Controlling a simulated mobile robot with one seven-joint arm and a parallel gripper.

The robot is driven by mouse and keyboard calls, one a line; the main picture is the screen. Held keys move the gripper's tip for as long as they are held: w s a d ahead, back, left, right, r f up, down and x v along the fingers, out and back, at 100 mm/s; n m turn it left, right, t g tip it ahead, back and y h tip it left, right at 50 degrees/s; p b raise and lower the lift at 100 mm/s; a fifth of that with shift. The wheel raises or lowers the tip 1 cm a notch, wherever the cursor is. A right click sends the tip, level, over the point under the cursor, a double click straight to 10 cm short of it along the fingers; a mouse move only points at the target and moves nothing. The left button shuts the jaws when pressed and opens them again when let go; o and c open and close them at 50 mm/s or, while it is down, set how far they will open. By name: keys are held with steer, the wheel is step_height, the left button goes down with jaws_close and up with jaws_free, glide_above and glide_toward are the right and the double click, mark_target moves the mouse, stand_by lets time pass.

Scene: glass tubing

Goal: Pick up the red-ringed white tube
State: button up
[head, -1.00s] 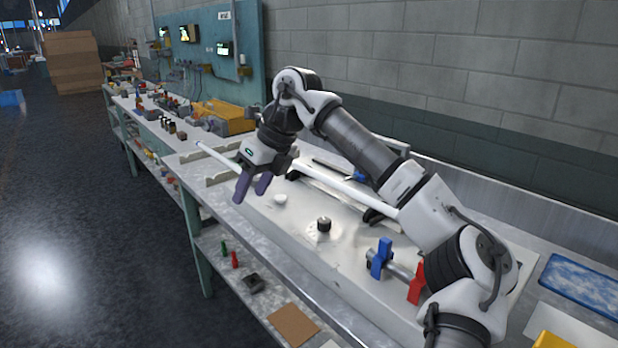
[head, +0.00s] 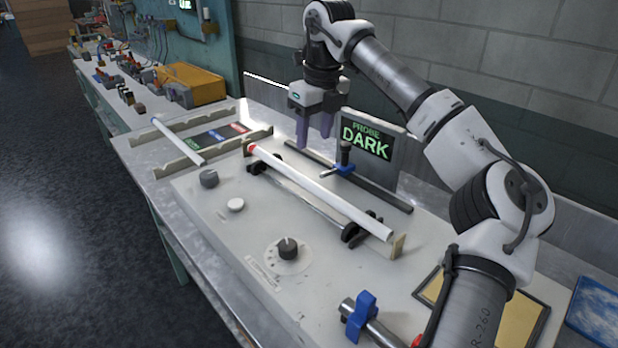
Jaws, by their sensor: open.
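The red-ringed white tube (head: 320,190) lies at a slant across the white bench panel, resting on dark supports. Its red ring (head: 250,149) is at the far left end. Its near right end meets a small beige stop block (head: 397,246). My gripper (head: 313,143) is open and empty, with its two purple fingers pointing down. It appears above and behind the tube's far half, not touching the tube. How high it is over the panel I cannot tell exactly.
Behind the red-ringed tube are a dark rail (head: 385,197) with a blue clamp (head: 345,169) and a screen (head: 372,143) reading "PROBE DARK". Knobs (head: 288,248) stand in front.

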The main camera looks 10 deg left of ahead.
glide_above(308, 179)
steer(key=f, duration=0.6)
steer(key=shift+s+d+f+p, duration=0.2)
steer(key=shift+s+d+p, duration=0.05)
steer(key=shift+d+p, duration=0.15)
steer(key=shift+w+a+f+p, duration=0.15)
steer(key=shift+f+p, duration=0.2)
steer(key=shift+f, duration=0.55)
steer(key=shift+a+f+p, duration=0.1)
steer(key=shift+f+p, duration=0.2)
steer(key=shift+f, duration=0.55)
steer(key=shift+w+a+f+p, duration=0.15)
steer(key=shift+f+p, duration=0.2)
steer(key=shift+f, duration=0.55)
steer(key=shift+c, duration=0.3)
jaws_close()
